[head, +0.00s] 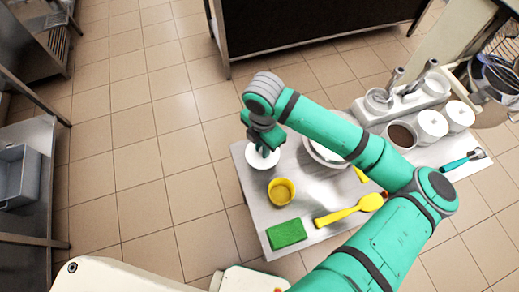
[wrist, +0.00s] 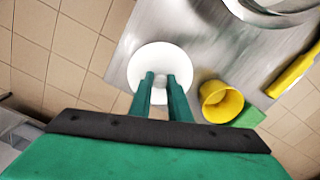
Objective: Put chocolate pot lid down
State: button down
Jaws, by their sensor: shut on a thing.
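The white round lid (head: 256,162) shows at the back left corner of the metal table (head: 262,213). My gripper (head: 264,150) points down over it. In the wrist view, my gripper (wrist: 160,77) is shut on the knob at the middle of the lid (wrist: 143,66). The lid overlaps the table's edge in the picture; I cannot tell whether it touches the top or hangs just above it.
A yellow cup (head: 281,191) is close beside the lid. A green sponge (head: 287,234), a yellow spoon (head: 350,210) and a metal bowl (head: 325,152) partly behind my arm are on the table. White lidded pots (head: 432,124) stand at the right. Bare tabletop lies around the cup.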

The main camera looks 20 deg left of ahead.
aim_at(260, 151)
jog(key=shift+w+a+f, duration=0.35)
jog(key=shift+a+f, duration=0.1)
jog(key=shift+f, duration=0.25)
jog(key=shift+w+a+f, duration=0.1)
jog(key=shift+f, duration=0.8)
jog(key=shift+w+a+f, duration=0.1)
jog(key=shift+f, duration=0.8)
jog(key=shift+f, duration=0.1)
jog(key=c, duration=1.7)
grip_release()
jog(key=shift+o, duration=0.2)
notch_tip(260, 151, up, 12)
